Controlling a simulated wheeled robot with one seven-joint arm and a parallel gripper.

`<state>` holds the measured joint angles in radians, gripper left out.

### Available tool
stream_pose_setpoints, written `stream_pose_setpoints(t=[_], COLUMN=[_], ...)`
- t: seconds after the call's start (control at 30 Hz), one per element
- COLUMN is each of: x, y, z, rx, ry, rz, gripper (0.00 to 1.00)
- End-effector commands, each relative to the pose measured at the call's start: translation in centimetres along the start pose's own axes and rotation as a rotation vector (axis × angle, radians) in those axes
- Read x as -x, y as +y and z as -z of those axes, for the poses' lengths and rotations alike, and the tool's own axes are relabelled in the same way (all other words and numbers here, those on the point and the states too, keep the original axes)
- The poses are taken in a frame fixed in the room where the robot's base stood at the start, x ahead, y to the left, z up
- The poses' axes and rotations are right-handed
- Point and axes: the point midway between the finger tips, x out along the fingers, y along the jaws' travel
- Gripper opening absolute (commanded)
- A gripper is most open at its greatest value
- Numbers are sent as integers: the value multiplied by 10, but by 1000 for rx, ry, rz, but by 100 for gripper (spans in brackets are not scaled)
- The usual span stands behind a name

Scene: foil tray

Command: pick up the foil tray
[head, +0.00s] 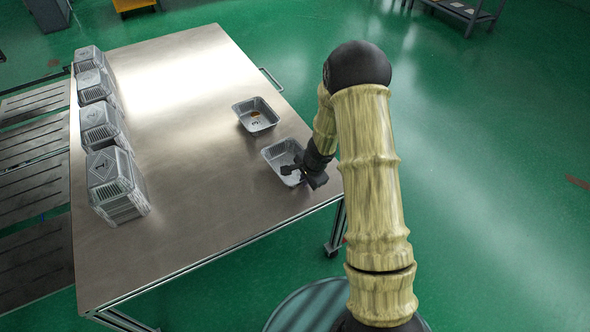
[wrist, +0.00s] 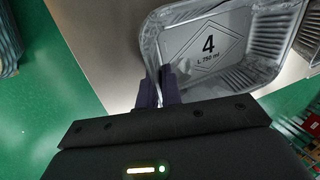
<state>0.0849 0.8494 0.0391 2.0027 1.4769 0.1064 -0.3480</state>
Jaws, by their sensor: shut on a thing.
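A silver foil tray (head: 277,153) lies near the right edge of the metal table in the head view. In the wrist view the tray (wrist: 246,74) shows a diamond mark with a "4" and "L 750 ml" inside. My gripper (head: 300,170) is at the tray's near right side. In the wrist view my gripper (wrist: 160,82) has its dark fingers shut on the tray's near wall, one on each side of it. The head view does not show clearly whether the tray touches the table.
Several stacks of foil trays (head: 118,184) line the left side of the metal table (head: 190,130). The middle of the table is clear.

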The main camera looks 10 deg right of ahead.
Motion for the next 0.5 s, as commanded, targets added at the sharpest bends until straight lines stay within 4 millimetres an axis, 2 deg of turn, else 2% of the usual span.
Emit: stream_pose_setpoints(t=[0.23,0.5], x=[8,47], y=[-2,-15], z=[0,0], rx=[-1,2], ry=[0,2], rz=[-1,0], gripper=[0,0])
